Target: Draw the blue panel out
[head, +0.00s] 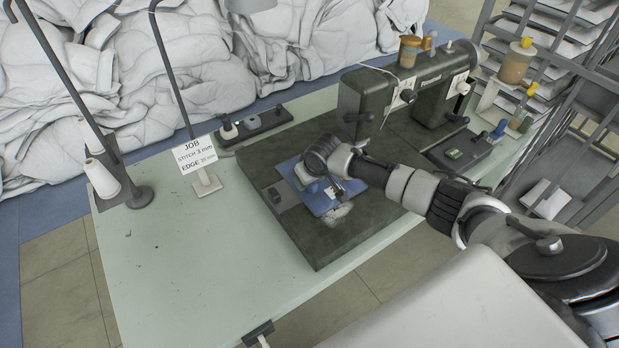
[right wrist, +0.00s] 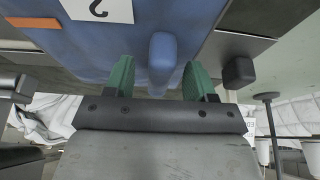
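The blue panel (head: 322,198) lies in the dark bed plate of the sewing machine. In the right wrist view the blue panel (right wrist: 120,45) fills the upper middle, with a white label at its top left and a raised blue handle (right wrist: 161,58). My right gripper (head: 337,188) is over the panel. In its wrist view the green fingers (right wrist: 159,82) stand apart, one on each side of the handle. A gap shows on both sides, so they do not appear to press on it. My left gripper is not in view.
The dark bed plate (head: 330,247) rests on the pale green table (head: 150,270). The sewing machine (head: 405,90) stands behind and right. A job sign (head: 195,158) and thread stand (head: 138,196) are left. White duvets (head: 180,60) are heaped behind. The table's front left is clear.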

